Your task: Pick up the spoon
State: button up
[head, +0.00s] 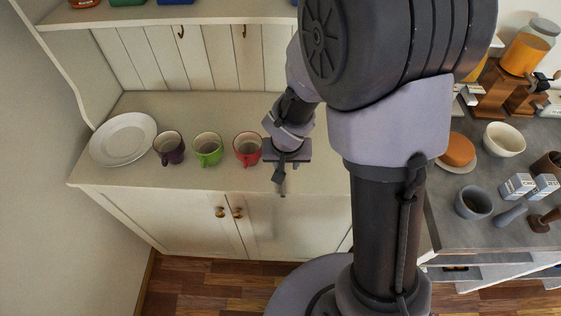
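My gripper (282,187) hangs over the front part of the cream cupboard top, just right of the red mug (247,147). Its fingers are small and dark in the head view and seen nearly in line, so whether they are apart or closed is unclear. I cannot make out a spoon anywhere in this view. My own arm blocks the cupboard top's right part and the space behind it.
A white plate (123,138), a purple mug (169,147) and a green mug (207,149) stand left of the red mug. The grey counter (459,229) at right holds a grey cup (473,202), a cream bowl (504,139) and several other items.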

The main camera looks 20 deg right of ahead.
jog(key=x, duration=0.1)
jog(key=b+x, duration=0.1)
jog(key=x, duration=0.1)
jog(key=b+x, duration=0.1)
jog(key=x, duration=0.1)
jog(key=shift+w+a+f, duration=0.15)
jog(key=shift+w+a, duration=0.15)
jog(key=shift+w, duration=0.05)
grip_shut()
